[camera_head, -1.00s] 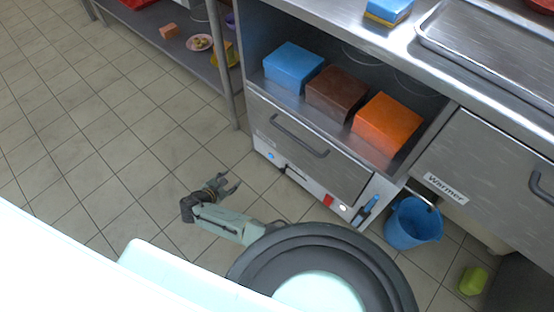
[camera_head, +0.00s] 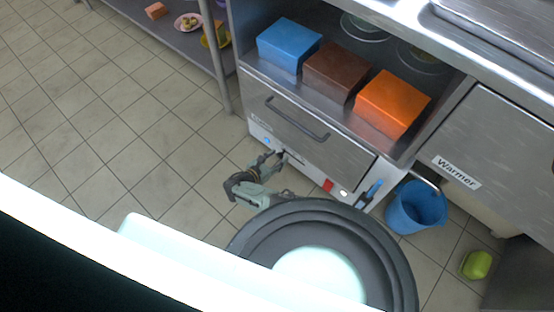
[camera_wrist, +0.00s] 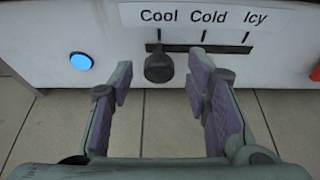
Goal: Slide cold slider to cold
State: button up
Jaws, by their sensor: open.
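The slider is a black knob (camera_wrist: 158,67) on a horizontal slot in the white panel (camera_wrist: 110,50), seen in the wrist view. It stands at the left end of the slot, under "Cool" on the label (camera_wrist: 205,17); "Cold" is at the middle mark and "Icy" at the right. My gripper (camera_wrist: 160,85) is open in front of the panel, its purple-padded fingers on either side of the knob, with the knob nearer the middle of the gap. I cannot tell whether the fingertips reach it. In the head view my gripper (camera_head: 272,163) is at the lower panel of the drawer unit.
A blue round button (camera_wrist: 81,61) is left of the slider. Above the panel is a metal drawer (camera_head: 300,130) with a dark handle. Blue (camera_head: 288,42), brown (camera_head: 335,70) and orange (camera_head: 392,102) blocks sit on the shelf. A blue bucket (camera_head: 417,208) stands at right on the tiled floor.

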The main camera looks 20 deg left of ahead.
jog(key=shift+w, duration=0.25)
jog(key=shift+c, duration=0.5)
jog(key=shift+f, duration=0.1)
grip_shut()
jog(key=shift+d, duration=0.1)
